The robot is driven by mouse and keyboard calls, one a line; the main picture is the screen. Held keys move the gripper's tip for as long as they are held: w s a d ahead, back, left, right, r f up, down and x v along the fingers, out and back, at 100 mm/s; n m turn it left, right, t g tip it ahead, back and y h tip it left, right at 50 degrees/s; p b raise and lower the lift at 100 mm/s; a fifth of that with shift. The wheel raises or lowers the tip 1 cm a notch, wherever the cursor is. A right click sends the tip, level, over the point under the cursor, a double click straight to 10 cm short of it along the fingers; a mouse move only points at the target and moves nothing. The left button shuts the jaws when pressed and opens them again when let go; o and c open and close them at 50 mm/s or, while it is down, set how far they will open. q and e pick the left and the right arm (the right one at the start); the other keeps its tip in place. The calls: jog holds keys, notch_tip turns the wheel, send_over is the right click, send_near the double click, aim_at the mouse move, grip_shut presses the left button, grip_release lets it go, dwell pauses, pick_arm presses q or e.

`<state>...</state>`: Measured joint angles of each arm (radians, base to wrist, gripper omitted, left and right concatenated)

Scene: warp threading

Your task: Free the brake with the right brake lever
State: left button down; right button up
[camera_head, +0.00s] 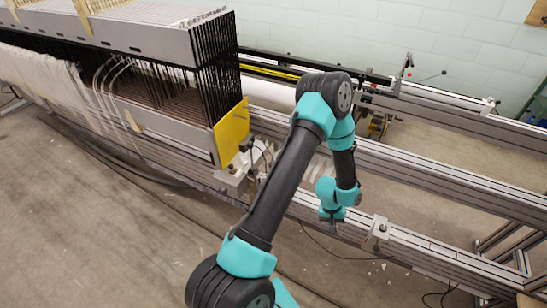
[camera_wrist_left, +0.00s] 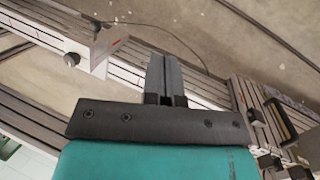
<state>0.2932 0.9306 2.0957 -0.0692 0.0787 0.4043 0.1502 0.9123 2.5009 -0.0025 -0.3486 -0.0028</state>
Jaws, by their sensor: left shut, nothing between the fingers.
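A thin dark upright lever (camera_head: 406,66) stands on the far rail of the frame, beyond the arm in the head view. A thin rod with a dark ball end (camera_head: 433,76) sticks out to its right. I cannot tell for sure which of these is the right brake lever. My left gripper (camera_head: 332,220) points down over the near rail, well short of both and apart from them. The left wrist view shows its two fingers (camera_wrist_left: 164,62) together with nothing between them. Neither lever is clearly seen in that view. My right gripper is out of view.
A metal block with a dark knob (camera_head: 379,230) sits on the near rail, right of the gripper; a similar block shows in the wrist view (camera_wrist_left: 98,52). The loom's yellow end plate (camera_head: 231,133) and black heddle frames stand left. A wheel mechanism (camera_head: 376,126) sits between the rails.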

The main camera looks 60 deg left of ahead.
pick_arm(q)
jog(key=w+a+r+n, duration=0.1)
jog(key=w+a+n, duration=0.2)
jog(key=a, duration=0.5)
jog(key=w+a+r+n+g+y, duration=0.1)
jog(key=w+a+n, duration=0.25)
jog(key=a, duration=0.35)
jog(key=w+a+r+n, duration=0.15)
jog(key=w+a, duration=0.25)
jog(key=a, duration=0.4)
jog(key=s+a+r+n, duration=0.1)
jog(key=a+r+n, duration=0.2)
jog(key=a, duration=0.4)
jog(key=s+a+r+n+g, duration=0.1)
jog(key=s+a+r+n, duration=0.1)
jog(key=a, duration=0.5)
jog(key=s+a+r+n+g, duration=0.1)
jog(key=s+a+r+n, duration=0.1)
jog(key=a+r+n, duration=0.3)
jog(key=a, duration=0.3)
jog(key=shift+r+y, duration=0.2)
jog(key=shift+y, duration=0.1)
jog(key=shift+f, duration=0.1)
jog(key=s+d+f, duration=0.4)
jog(key=s+f, duration=0.1)
jog(key=f, duration=0.5)
jog(key=shift+d, duration=0.15)
